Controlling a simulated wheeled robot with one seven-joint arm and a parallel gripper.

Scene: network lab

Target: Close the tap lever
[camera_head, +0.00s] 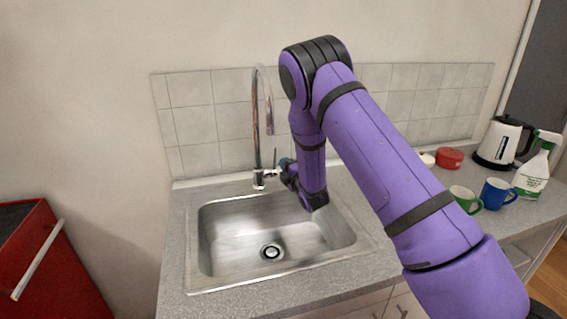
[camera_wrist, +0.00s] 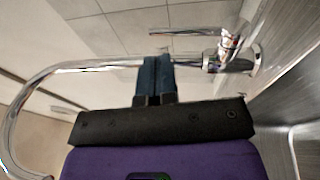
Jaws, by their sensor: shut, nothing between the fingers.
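The chrome tap (camera_head: 257,125) stands behind the sink with its tall curved spout. Its thin lever (camera_head: 275,157) points up from a short stub on the right side of the tap body. In the wrist view the tap column (camera_wrist: 95,66) runs sideways, and the lever (camera_wrist: 185,30) lies above it, roughly parallel. My gripper (camera_head: 284,164) is just right of the lever, low near the tap base. In the wrist view its dark blue fingers (camera_wrist: 155,62) are shut together and empty, overlapping the column. I cannot tell whether they touch the lever.
The steel sink (camera_head: 225,245) lies below my gripper. On the counter to the right are a green mug (camera_head: 463,199), a blue mug (camera_head: 497,193), a red container (camera_head: 449,158), a kettle (camera_head: 498,143) and a spray bottle (camera_head: 533,170). A tiled wall (camera_head: 205,120) stands behind the tap.

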